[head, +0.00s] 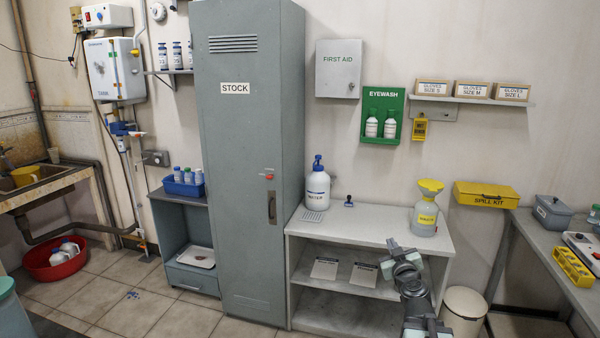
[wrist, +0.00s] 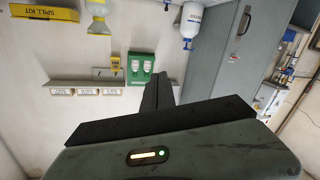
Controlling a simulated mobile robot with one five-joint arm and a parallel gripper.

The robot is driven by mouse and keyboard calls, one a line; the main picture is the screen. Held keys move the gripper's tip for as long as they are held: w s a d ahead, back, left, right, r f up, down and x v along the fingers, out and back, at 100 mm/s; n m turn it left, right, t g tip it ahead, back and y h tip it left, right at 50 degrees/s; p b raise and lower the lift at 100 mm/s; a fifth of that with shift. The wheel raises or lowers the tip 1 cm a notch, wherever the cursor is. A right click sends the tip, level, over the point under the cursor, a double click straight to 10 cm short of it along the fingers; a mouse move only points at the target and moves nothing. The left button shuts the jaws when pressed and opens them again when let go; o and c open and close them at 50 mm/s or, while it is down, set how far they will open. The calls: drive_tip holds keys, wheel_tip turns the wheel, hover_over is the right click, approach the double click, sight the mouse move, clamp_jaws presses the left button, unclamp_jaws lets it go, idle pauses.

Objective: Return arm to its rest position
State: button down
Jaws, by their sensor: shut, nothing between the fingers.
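My gripper (head: 394,248) is in the lower right of the head view, in front of the grey open shelf unit (head: 345,222). Its fingers are closed together with nothing between them. In the wrist view, which is upside down, the dark fingers (wrist: 158,92) stand together against the wall, near the green eyewash station (wrist: 140,66). My arm rises from the bottom edge of the head view and hides part of the shelf unit's right side.
A white bottle with a blue cap (head: 317,188) and a grey bottle with a yellow top (head: 425,212) stand on the shelf unit. A tall grey stock cabinet (head: 247,150) is left of it. A white bin (head: 464,308) stands on the right.

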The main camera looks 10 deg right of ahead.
drive_tip(key=s+a+f+n+g+y, duration=0.1)
drive_tip(key=a+f+n+g+y, duration=0.2)
drive_tip(key=a, duration=0.6)
drive_tip(key=s+a+f+n+g+y, duration=0.1)
drive_tip(key=a+f+g+y, duration=0.1)
drive_tip(key=a+f, duration=0.5)
drive_tip(key=s+a+f+n+g+y, duration=0.1)
drive_tip(key=s+a+n+g+y, duration=0.15)
drive_tip(key=a, duration=0.85)
drive_tip(key=s+d+f+m+g+h, duration=0.2)
drive_tip(key=s+d+f+m+g, duration=0.1)
drive_tip(key=s, duration=0.5)
drive_tip(key=s+d+f+m+g+h, duration=0.3)
drive_tip(key=s+f+m+g, duration=0.3)
drive_tip(key=s+f, duration=0.2)
drive_tip(key=shift+s+d+g, duration=0.3)
drive_tip(key=shift+d+g, duration=0.05)
drive_tip(key=shift+d, duration=0.1)
